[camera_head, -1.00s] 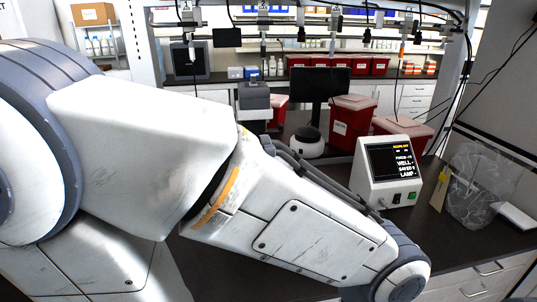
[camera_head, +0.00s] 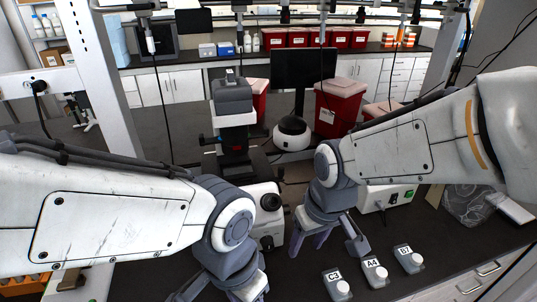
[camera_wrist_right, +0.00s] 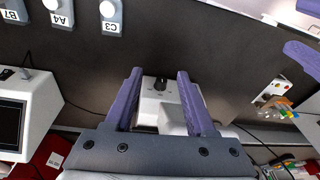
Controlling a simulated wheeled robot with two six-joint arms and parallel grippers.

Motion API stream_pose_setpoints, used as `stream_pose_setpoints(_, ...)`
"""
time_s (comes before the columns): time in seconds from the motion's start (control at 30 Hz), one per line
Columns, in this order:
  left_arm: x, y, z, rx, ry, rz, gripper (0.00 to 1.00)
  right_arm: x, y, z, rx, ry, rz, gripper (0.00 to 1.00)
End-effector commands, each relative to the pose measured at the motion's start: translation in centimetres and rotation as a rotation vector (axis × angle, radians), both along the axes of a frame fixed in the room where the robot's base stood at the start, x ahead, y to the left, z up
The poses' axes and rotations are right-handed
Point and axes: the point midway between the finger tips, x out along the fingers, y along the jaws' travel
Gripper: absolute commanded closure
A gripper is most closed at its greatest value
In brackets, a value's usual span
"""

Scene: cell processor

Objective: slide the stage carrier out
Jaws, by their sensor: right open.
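A white instrument with black knobs (camera_head: 265,215) stands on the dark bench between my arms. In the right wrist view the white unit with a black knob (camera_wrist_right: 160,84) shows between and beyond the purple fingers. I cannot pick out the stage carrier for sure. My right gripper (camera_head: 308,246) is open and empty, pointing down just right of the instrument; its spread fingers also show in the right wrist view (camera_wrist_right: 158,76). My left gripper is at the bottom edge of the head view, in front of the instrument, mostly cut off; its opening is hidden.
Three small labelled blocks, C3 (camera_head: 336,287), A4 (camera_head: 375,271) and B7 (camera_head: 408,258), sit at the front right. A white display box (camera_head: 390,197) is partly behind my right arm. A dark monitor (camera_head: 303,70) and red bin (camera_head: 338,108) stand behind.

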Motion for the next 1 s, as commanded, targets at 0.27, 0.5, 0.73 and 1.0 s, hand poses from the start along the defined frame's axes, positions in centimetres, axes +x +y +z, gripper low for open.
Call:
stream_pose_setpoints(0.27,0.0,0.0,3.4,0.0,0.0,-0.001,0.5,18.0,0.9,5.6,0.04,-0.153,0.033,0.45)
stream_pose_setpoints(0.5,0.0,0.0,3.8,0.0,0.0,-0.001,0.5,23.4,3.1,7.3,0.062,-0.208,0.122,0.45)
stream_pose_setpoints(0.73,0.0,0.0,4.8,0.0,0.0,-0.002,0.5,24.5,3.9,5.6,0.062,-0.209,0.133,0.45)
stream_pose_setpoints(1.0,0.0,0.0,6.8,0.0,-0.001,-0.006,0.5,26.1,4.9,1.1,0.062,-0.209,0.132,0.45)
